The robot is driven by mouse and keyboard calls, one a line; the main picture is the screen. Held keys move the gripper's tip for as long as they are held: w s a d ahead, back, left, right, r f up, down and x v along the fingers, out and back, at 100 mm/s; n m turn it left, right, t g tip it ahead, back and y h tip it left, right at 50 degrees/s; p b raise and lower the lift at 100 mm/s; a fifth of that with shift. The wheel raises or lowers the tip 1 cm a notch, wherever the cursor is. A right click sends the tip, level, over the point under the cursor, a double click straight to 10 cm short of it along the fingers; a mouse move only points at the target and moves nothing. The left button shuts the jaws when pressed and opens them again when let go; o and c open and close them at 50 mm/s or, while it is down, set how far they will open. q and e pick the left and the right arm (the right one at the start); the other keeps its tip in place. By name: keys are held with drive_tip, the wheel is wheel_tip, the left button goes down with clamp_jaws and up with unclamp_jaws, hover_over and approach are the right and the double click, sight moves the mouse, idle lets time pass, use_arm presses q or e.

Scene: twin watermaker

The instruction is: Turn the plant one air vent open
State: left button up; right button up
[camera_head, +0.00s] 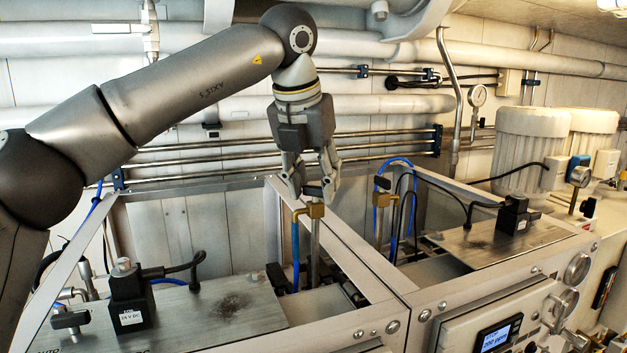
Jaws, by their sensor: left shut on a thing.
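My left gripper (311,188) reaches down from above, near the middle of the head view. Its fingers are shut on the top of a small brass valve fitting, the air vent (309,211), on the near-left plant. The vent's top is hidden between the fingertips. A blue hose and a metal pipe run down below the vent. A similar brass vent (383,199) with a looped blue hose stands on the plant to the right, apart from the gripper. My right gripper is not in view.
A black solenoid block (131,300) stands on the left plant's metal top. The metal frame rail (345,258) runs close to the right of the held vent. Horizontal steel pipes (230,148) line the wall behind. A display (495,336) is at the lower right.

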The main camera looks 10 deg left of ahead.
use_arm(q)
drive_tip(key=shift+d+n+b, duration=0.1)
drive_tip(key=shift+n+b, duration=0.35)
drive_tip(key=shift+n, duration=0.25)
drive_tip(key=shift+n+y+b, duration=0.4)
drive_tip(key=shift+n+y, duration=0.3)
drive_tip(key=shift+n, duration=0.5)
drive_tip(key=shift+d+n+y, duration=0.15)
drive_tip(key=shift+n+y, duration=0.35)
drive_tip(key=shift+n, duration=0.6)
drive_tip(key=shift+n+g+y, duration=0.3)
drive_tip(key=shift+n+g, duration=0.1)
drive_tip(key=shift+n, duration=0.8)
drive_tip(key=shift+w, duration=0.1)
drive_tip(key=o, duration=1)
